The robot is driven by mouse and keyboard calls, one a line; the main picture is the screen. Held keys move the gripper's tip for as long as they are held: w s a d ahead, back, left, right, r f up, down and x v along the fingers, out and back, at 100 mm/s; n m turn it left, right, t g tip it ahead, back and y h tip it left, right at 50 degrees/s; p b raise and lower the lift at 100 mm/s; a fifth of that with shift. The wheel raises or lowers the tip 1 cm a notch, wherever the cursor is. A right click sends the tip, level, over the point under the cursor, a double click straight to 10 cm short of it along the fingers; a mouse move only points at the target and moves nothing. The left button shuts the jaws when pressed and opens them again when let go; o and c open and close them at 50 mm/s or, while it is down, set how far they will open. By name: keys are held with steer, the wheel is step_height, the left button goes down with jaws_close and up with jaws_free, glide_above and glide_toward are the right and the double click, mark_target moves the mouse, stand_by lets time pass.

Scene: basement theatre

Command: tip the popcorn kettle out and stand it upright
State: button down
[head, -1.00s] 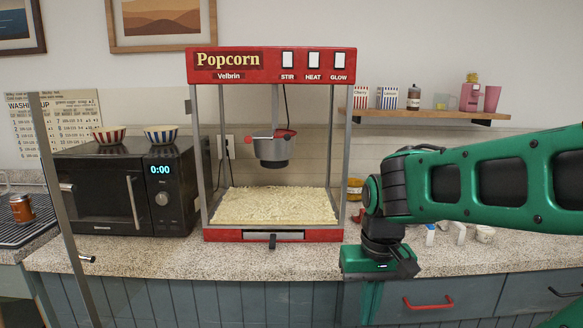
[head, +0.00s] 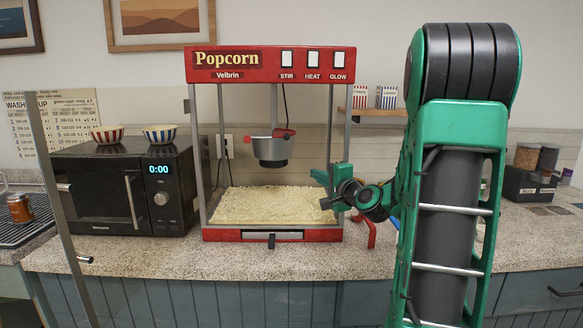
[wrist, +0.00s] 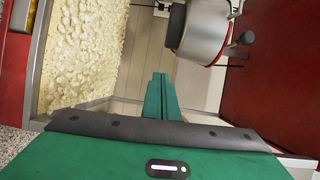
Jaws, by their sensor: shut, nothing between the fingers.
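The popcorn kettle (head: 270,151) is a grey pot with a red handle on its left side, hanging upright inside the red popcorn machine (head: 271,66). In the wrist view the kettle (wrist: 204,30) shows at the upper right, turned sideways by the camera's angle. My gripper (head: 318,176) is at the machine's right side, lower than the kettle and to its right. Its green fingers (wrist: 160,95) are shut and empty, apart from the kettle. Popcorn (head: 270,204) covers the machine's floor. The kettle's inside is hidden.
The machine's right front post (head: 347,120) stands close to my gripper. A glazed door with a metal frame (head: 62,190) stands open at the left. A black microwave (head: 125,185) with two striped bowls is left of the machine. A nuts rack (head: 530,185) stands at the right.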

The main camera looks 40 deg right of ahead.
steer(key=w+r+m, duration=0.1)
steer(key=w, duration=1)
steer(key=shift+w+a, duration=0.25)
steer(key=shift+a, duration=0.05)
steer(key=shift+d, duration=0.1)
